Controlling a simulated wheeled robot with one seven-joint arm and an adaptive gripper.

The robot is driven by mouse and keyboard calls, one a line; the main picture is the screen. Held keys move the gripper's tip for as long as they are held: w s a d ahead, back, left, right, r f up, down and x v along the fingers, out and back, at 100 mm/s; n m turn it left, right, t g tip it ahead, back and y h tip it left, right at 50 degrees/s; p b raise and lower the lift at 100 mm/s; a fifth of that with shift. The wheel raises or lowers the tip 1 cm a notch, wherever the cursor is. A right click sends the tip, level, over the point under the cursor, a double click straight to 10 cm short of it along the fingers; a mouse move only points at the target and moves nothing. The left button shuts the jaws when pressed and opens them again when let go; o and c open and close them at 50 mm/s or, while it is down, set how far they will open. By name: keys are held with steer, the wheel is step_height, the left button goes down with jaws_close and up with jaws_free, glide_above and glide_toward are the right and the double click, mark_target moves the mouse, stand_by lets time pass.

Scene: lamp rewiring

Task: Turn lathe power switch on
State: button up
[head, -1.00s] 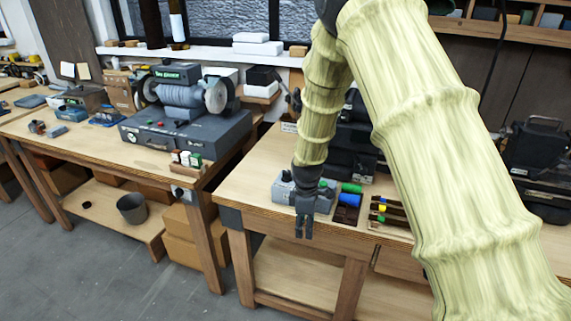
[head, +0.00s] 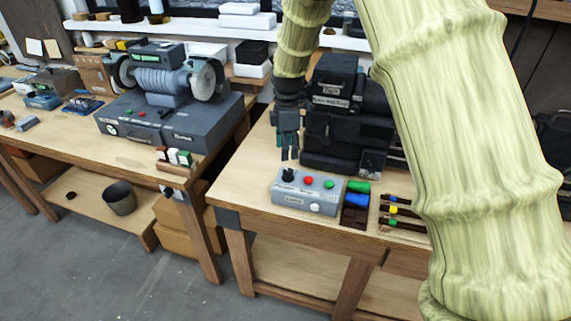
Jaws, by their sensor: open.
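A grey control box (head: 307,192) sits near the front edge of the right workbench. On its top are a black knob (head: 288,174), a red button (head: 308,181) and a green button (head: 328,184); a white knob (head: 315,208) is on its front. I cannot tell which of these is the lathe power switch. A dark machine (head: 335,115) with small labels stands behind the box. My gripper (head: 288,153) is open and empty, pointing down above the bench, left of the dark machine and just behind the box in the picture.
Green and blue cylinders (head: 356,193) lie right of the box, beside a rack of coloured-tip tools (head: 393,210). A grinder (head: 168,85) on a grey base stands on the left bench. Bare bench top lies left of the box. My arm covers the right side.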

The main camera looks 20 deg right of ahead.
mark_target(287, 170)
steer(key=shift+s+f+p, duration=0.4)
steer(key=shift+s+f, duration=0.25)
steer(key=shift+f, duration=0.05)
steer(key=f, duration=0.2)
steer(key=w+f+p, duration=0.1)
steer(key=f, duration=0.2)
steer(key=shift+w+f, duration=0.3)
steer(key=shift+w, duration=0.05)
steer(key=shift+s+f+p, duration=0.35)
steer(key=shift+s+p, duration=0.05)
steer(key=shift+p, duration=0.05)
steer(key=shift+f, duration=0.25)
steer(key=shift+w+f, duration=0.25)
steer(key=shift+f, duration=0.2)
steer(key=shift+s+r, duration=0.15)
steer(key=shift+s, duration=0.05)
steer(key=shift+c, duration=0.4)
steer(key=c, duration=0.9)
